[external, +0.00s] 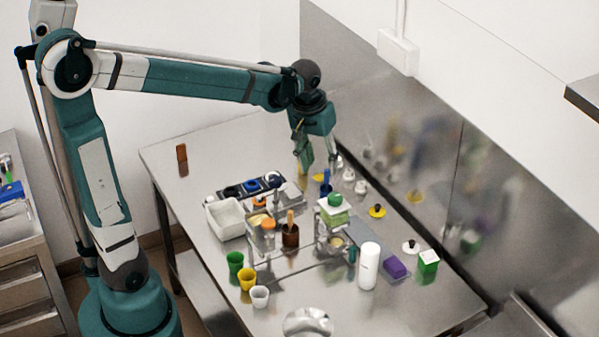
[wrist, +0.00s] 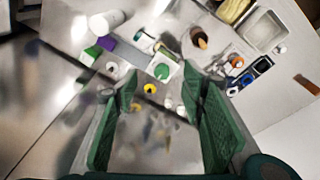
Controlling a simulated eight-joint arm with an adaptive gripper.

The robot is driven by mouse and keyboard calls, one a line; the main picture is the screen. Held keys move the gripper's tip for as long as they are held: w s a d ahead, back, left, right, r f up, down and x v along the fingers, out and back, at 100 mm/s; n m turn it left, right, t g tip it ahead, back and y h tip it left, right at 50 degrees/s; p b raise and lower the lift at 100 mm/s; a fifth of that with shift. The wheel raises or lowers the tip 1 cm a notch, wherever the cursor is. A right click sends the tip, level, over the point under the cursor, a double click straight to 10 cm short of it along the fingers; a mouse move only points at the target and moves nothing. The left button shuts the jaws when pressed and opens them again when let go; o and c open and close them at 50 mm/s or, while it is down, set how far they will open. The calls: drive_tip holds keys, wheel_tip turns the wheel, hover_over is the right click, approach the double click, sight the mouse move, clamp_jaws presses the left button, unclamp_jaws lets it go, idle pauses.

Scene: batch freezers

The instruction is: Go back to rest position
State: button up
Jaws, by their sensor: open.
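My gripper (external: 315,160) hangs from the end of my raised teal arm, over the back part of the steel table (external: 180,221), near the wall panel. In the wrist view its two green fingers (wrist: 160,128) stand wide apart with nothing between them but the view of the steel surface beyond. The fingertips are close to a small blue item (external: 326,185) in the external view; I cannot tell whether they touch it.
A white bin (external: 225,219), a dark tray of round containers (external: 250,187), several cups (external: 247,278), a white bottle (external: 369,266) and a green-topped container (external: 335,208) crowd the table. A steel wall panel (external: 350,100) borders its back. The table's left end is mostly clear.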

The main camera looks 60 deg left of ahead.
drive_tip(key=s+d+m+t, duration=0.2)
drive_tip(key=s+d+m, duration=0.1)
drive_tip(key=s, duration=0.7)
drive_tip(key=s+d+f+m+t+b, duration=0.1)
drive_tip(key=s+d+m+t, duration=0.2)
drive_tip(key=s, duration=0.6)
drive_tip(key=shift+s+d+f, duration=0.2)
drive_tip(key=shift+s+d, duration=0.15)
drive_tip(key=shift+d, duration=0.1)
